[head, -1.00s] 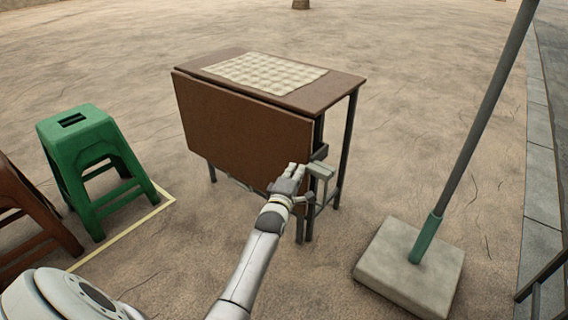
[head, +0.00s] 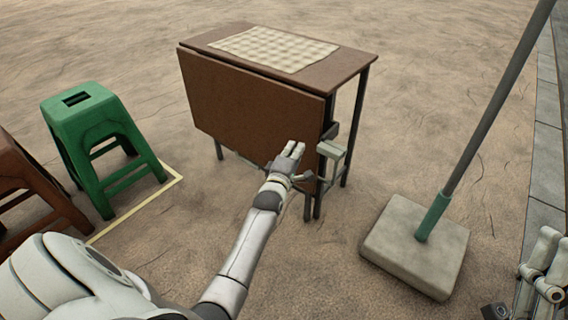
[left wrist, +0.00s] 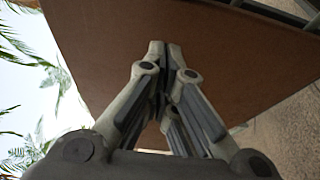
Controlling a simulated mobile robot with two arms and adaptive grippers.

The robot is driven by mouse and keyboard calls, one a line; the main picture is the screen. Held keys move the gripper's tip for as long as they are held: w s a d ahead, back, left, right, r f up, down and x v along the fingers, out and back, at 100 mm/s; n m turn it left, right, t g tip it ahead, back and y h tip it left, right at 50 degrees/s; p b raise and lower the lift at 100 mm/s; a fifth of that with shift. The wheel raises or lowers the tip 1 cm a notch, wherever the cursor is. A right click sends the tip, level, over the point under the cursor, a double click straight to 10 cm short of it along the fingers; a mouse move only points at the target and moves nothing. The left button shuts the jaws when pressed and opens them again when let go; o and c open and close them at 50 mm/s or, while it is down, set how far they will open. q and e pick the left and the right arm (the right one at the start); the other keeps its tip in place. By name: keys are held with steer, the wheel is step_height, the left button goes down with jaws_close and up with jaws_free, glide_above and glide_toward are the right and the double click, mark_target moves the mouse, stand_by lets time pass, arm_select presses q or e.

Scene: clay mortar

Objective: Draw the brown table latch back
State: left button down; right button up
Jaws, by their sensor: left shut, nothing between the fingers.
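The brown table (head: 250,105) stands ahead, its front leaf hanging down. A pale grey-green fitting (head: 331,150) sits at its right front corner and seems to be the latch; dark metal parts beside it are partly hidden. My left gripper (head: 296,148) is shut and empty, in front of the leaf's lower right part and just left of the fitting. In the left wrist view its closed fingertips (left wrist: 165,45) show against the brown leaf (left wrist: 230,60); contact cannot be told. My right gripper (head: 540,272) shows only partly at the lower right edge.
A checked cloth (head: 275,48) lies on the tabletop. A green stool (head: 85,115) and a brown stool (head: 25,190) stand at the left. A pole on a square concrete base (head: 415,245) stands at the right. Open sandy ground lies between.

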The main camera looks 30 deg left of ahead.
arm_select(q)
steer(key=p+v, duration=0.2)
steer(key=v, duration=0.6)
steer(key=shift+a+p, duration=0.15)
steer(key=shift+p, duration=0.2)
arm_select(e)
steer(key=w+f+g+h, duration=0.3)
steer(key=w+f+g, duration=0.4)
steer(key=f, duration=0.3)
steer(key=shift+w+a+g, duration=0.3)
steer(key=shift+a, duration=0.15)
steer(key=shift+r, duration=0.1)
